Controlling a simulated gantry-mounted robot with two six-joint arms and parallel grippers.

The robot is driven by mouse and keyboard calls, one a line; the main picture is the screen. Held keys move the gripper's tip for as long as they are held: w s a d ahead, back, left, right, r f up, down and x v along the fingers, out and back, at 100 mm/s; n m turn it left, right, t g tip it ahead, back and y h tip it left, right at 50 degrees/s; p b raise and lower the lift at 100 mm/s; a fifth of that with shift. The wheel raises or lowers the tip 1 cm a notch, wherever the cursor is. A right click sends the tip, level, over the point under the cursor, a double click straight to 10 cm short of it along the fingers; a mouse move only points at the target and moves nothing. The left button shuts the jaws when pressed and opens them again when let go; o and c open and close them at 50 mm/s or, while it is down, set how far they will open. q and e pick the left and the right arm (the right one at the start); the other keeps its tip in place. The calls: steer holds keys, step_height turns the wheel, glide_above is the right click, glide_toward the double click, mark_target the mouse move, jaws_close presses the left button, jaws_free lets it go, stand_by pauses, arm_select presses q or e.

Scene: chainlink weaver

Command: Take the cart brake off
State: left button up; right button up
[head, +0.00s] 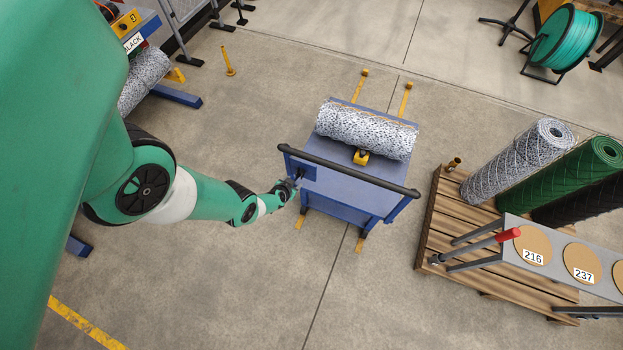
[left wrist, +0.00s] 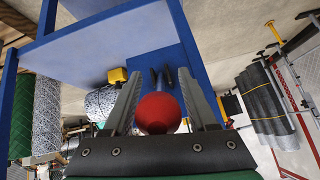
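The blue cart (head: 345,187) stands mid-floor with a black push bar (head: 350,171) along its near side. In the head view my left gripper (head: 296,180) is at the left end of this side, beside a small dark fitting on a blue plate (head: 309,172). In the left wrist view a red ball knob (left wrist: 158,113) sits between the two fingers of my left gripper (left wrist: 161,78). The fingers stand apart, one on each side of the knob; whether they press on it I cannot tell. The knob's mounting is hidden. My right gripper is not in view.
A chain-link roll (head: 366,130) lies on the cart by a yellow block (head: 361,157). A wooden pallet (head: 440,215) with upright rolls stands right, beside a grey rack (head: 500,259) with numbered discs. A green spool (head: 565,40) is at back right. Floor left and in front of the cart is clear.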

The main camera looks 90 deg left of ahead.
arm_select(q)
steer(key=shift+d+r, duration=0.1)
steer(key=p+v, duration=1)
steer(key=v, duration=0.1)
steer(key=shift+s+d+r+p, duration=0.1)
steer(key=shift+d+p, duration=0.05)
steer(key=shift+p, duration=0.15)
